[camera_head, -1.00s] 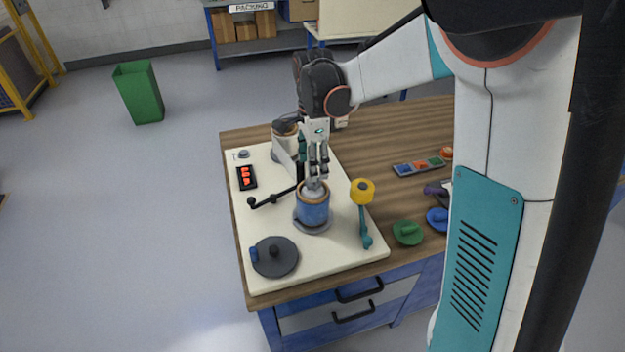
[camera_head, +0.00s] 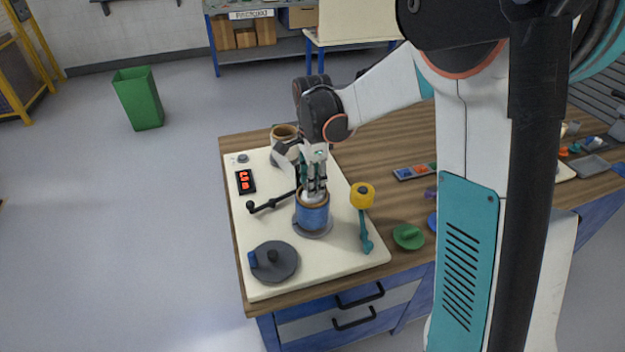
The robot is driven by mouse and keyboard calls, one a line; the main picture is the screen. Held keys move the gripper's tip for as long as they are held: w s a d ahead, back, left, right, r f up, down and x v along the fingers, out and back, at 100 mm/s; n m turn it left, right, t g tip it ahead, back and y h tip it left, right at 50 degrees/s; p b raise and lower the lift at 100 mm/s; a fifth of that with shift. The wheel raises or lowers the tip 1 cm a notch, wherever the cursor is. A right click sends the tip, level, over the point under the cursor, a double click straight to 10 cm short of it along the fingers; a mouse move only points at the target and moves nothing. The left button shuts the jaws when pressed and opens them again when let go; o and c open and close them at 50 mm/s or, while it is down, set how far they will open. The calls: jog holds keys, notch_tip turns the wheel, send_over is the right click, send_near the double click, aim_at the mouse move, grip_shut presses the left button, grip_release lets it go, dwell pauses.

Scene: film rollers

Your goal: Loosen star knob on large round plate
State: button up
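The large round plate (camera_head: 290,271) is dark grey and lies at the near left of the cream board (camera_head: 322,255). A dark knob (camera_head: 271,257) stands at its middle; its star shape is too small to make out. A small blue piece (camera_head: 252,259) sits at the plate's left edge. My gripper (camera_head: 313,193) points down at the top of a blue roller (camera_head: 312,215) with a tan rim, up and right of the plate. Its fingertips are at the roller's opening, and I cannot tell whether they grip anything. The gripper is apart from the plate and knob.
A black crank arm (camera_head: 270,203), a red-lit display (camera_head: 245,181) and a teal lever with a yellow roller (camera_head: 362,195) are on the board. A second roller (camera_head: 284,138) stands behind.

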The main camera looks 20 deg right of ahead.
jog(key=shift+n, duration=0.3)
jog(key=n, duration=0.4)
jog(key=shift+p, duration=0.4)
jog(key=n, duration=0.9)
jog(key=shift+p, duration=0.4)
jog(key=n, duration=0.4)
jog(key=shift+n, duration=0.3)
jog(key=o, duration=1.1)
